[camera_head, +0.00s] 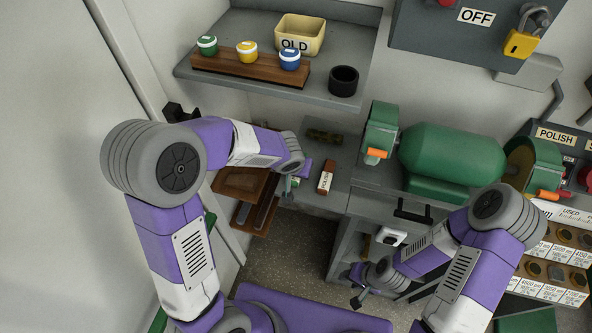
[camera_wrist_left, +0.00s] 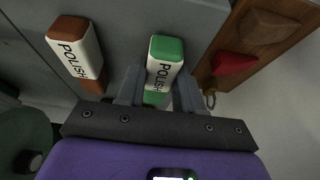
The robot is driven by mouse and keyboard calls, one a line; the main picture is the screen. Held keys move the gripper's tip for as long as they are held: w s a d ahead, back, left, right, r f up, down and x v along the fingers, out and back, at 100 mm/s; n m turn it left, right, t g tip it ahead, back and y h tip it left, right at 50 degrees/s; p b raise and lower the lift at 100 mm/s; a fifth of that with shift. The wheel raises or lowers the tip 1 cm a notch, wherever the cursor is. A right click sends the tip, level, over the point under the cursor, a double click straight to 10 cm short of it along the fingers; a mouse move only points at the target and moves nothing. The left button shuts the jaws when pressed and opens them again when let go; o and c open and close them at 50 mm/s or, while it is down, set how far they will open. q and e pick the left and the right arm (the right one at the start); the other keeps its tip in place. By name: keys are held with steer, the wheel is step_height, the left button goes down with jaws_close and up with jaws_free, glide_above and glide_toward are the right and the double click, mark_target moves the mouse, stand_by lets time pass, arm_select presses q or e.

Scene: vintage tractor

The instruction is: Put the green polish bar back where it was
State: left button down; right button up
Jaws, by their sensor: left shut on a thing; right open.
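The green polish bar, white-wrapped with green ends and the word POLISH, shows in the left wrist view (camera_wrist_left: 164,62) between my left gripper's fingers (camera_wrist_left: 158,88). The left gripper is shut on it. In the head view the left gripper (camera_head: 298,177) is at the left end of the grey bench, and the bar (camera_head: 294,183) is mostly hidden by it. I cannot tell whether the bar touches the bench. My right gripper (camera_head: 358,297) is open and low in front of the bench cabinet.
A brown polish bar (camera_head: 326,178) lies on the bench to the right and shows in the left wrist view (camera_wrist_left: 75,48). A brown wooden rack (camera_wrist_left: 262,35) with red and brown pieces is close on the other side. A green grinder (camera_head: 440,155) stands farther right.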

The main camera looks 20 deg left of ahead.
arm_select(q)
steer(key=shift+f, duration=0.15)
steer(key=c, duration=0.7)
jaws_free()
steer(key=shift+c, duration=0.2)
steer(key=shift+r, duration=0.2)
steer(key=p+v, duration=0.2)
steer(key=v, duration=1)
steer(key=shift+p, duration=0.4)
